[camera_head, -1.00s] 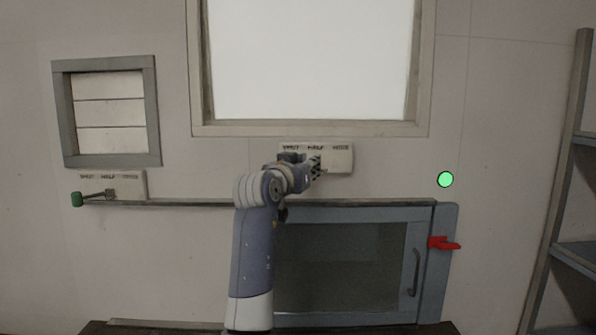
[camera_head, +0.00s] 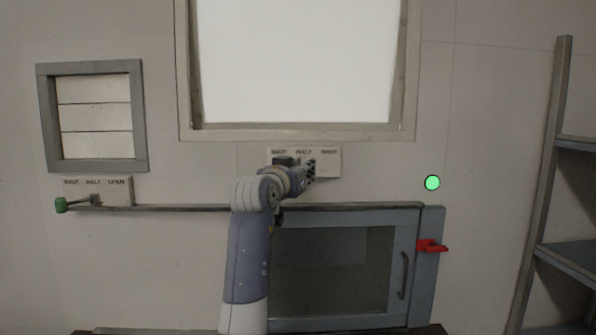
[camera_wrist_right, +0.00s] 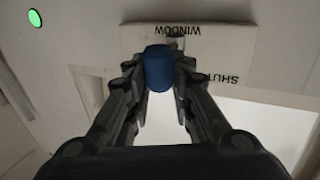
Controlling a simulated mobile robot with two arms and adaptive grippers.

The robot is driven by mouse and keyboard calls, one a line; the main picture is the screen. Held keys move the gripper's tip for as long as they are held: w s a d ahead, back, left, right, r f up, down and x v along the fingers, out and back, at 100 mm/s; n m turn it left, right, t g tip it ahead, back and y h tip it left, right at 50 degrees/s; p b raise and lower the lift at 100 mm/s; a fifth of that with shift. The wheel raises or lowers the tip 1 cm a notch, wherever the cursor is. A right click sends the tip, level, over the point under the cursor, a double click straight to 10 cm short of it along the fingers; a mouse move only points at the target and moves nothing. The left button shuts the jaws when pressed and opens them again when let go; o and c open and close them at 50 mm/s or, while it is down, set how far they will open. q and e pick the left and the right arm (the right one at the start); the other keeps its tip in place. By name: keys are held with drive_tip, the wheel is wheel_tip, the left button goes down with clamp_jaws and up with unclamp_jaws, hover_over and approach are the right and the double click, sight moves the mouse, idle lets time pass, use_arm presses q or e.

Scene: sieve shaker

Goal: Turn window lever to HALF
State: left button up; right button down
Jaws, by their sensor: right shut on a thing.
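The window lever's label plate (camera_head: 331,163) is on the wall below the bright window, with SHUT at left, HALF in the middle and a blurred third word at right. My right gripper (camera_head: 311,169) is in front of the plate, just below HALF, and hides the lever. In the right wrist view the plate (camera_wrist_right: 222,45) reads WINDOW upside down, with SHUT at right. The fingers there are shut on the lever's blue knob (camera_wrist_right: 158,66). The lever's exact angle is hard to tell. My left gripper is not in view.
A second plate (camera_head: 122,190) with a green-knobbed lever (camera_head: 61,205) pointing left is under the louvred vent (camera_head: 42,120). A green disc (camera_head: 432,183) is right of the plate. Shelves (camera_head: 568,255) stand far right.

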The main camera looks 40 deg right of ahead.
drive_tip(key=shift+s+d+f, duration=0.15)
drive_tip(key=shift+s+d, duration=0.2)
idle(0.4)
drive_tip(key=c, duration=1.6)
unclamp_jaws()
drive_tip(key=shift+o, duration=1)
drive_tip(key=shift+s+d+g, duration=0.2)
drive_tip(key=shift+s+g, duration=0.05)
drive_tip(key=shift+g, duration=0.05)
drive_tip(key=shift+w+a, duration=0.2)
drive_tip(key=v, duration=1.1)
drive_tip(key=shift+s+a, duration=0.3)
drive_tip(key=shift+a, duration=0.05)
